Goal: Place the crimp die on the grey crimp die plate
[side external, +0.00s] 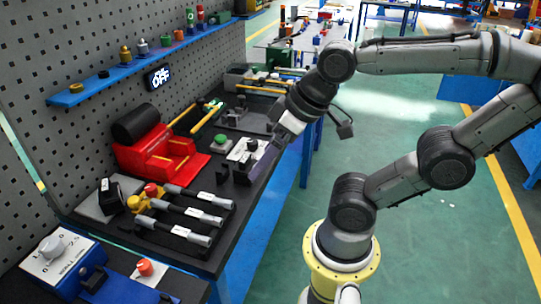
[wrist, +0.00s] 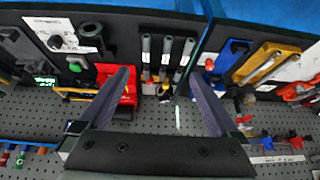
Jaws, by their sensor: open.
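My gripper (side external: 258,165) is open and empty, pointing down at the front edge of the black bench; its two long fingers also show in the wrist view (wrist: 160,72), apart with nothing between them. Small dark blocks (side external: 223,172) stand on the bench just left of the fingers in the side view; they may include the crimp die, but I cannot tell. A light grey plate (side external: 88,207) lies at the bench's left end, with a black labelled block (side external: 110,196) on or against it. I cannot be sure that this is the crimp die plate.
A red machine (side external: 165,152) stands at the bench's back. A green button (side external: 220,139) and a white plate (side external: 247,147) are near my gripper. A pegboard wall with a blue shelf (side external: 140,65) rises behind.

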